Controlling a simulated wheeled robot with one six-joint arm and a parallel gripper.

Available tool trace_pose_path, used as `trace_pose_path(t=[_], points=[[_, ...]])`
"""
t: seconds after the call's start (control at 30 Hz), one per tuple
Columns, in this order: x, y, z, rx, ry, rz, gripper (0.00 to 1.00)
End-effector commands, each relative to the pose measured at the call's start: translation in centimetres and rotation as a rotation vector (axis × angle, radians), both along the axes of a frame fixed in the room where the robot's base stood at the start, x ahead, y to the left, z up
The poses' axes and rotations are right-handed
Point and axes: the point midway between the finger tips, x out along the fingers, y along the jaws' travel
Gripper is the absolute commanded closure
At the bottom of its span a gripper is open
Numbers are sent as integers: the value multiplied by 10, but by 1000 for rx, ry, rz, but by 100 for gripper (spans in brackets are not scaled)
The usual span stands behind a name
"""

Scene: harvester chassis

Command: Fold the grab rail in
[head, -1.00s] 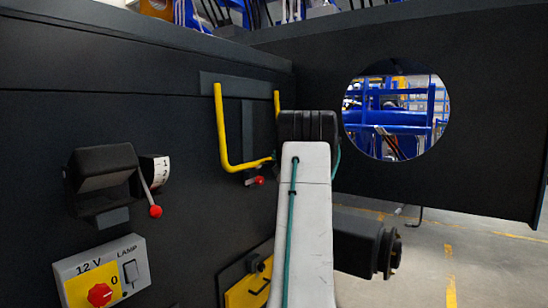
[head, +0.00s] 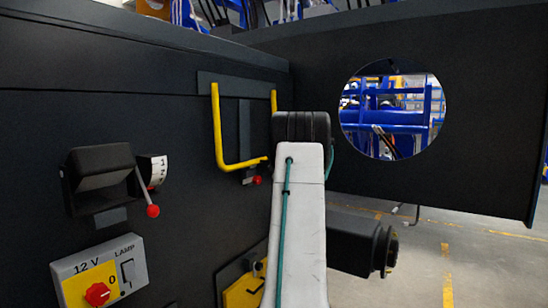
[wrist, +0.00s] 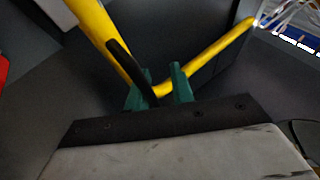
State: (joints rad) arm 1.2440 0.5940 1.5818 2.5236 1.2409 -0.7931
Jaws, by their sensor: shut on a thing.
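The yellow U-shaped grab rail (head: 219,125) hangs from a dark bracket plate on the black panel in the head view. Its lower bar reaches toward my arm, and its right side is partly hidden by my wrist. In the wrist view the rail (wrist: 222,53) shows as two yellow bars meeting in a bend. My gripper (wrist: 160,85) has its green fingers closed around the rail near that bend. The gripper's fingers are hidden behind my arm in the head view. A small red-tipped catch (head: 257,180) sits on the panel just below the rail.
A red-knobbed lever (head: 152,210) and a 12 V lamp switch box (head: 137,272) stick out at the left. A yellow plate (head: 243,292) is low behind my arm. A dark wall with a round opening (head: 484,130) stands at right. Open floor lies below it.

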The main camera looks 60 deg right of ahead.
Motion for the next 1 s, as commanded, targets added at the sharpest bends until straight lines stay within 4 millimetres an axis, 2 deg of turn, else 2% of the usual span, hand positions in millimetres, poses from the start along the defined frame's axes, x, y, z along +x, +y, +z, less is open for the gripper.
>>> trace_pose_path(t=[0.03, 0.27, 0.6, 0.8, 1.0], points=[[13, 4, 6, -8, 18, 15, 82], [9, 5, 4, -7, 18, 13, 82], [-34, 34, -25, 4, 10, 12, 82], [-58, 38, -36, 6, 4, 1, 82], [-64, 39, -35, 1, 0, -3, 82]])
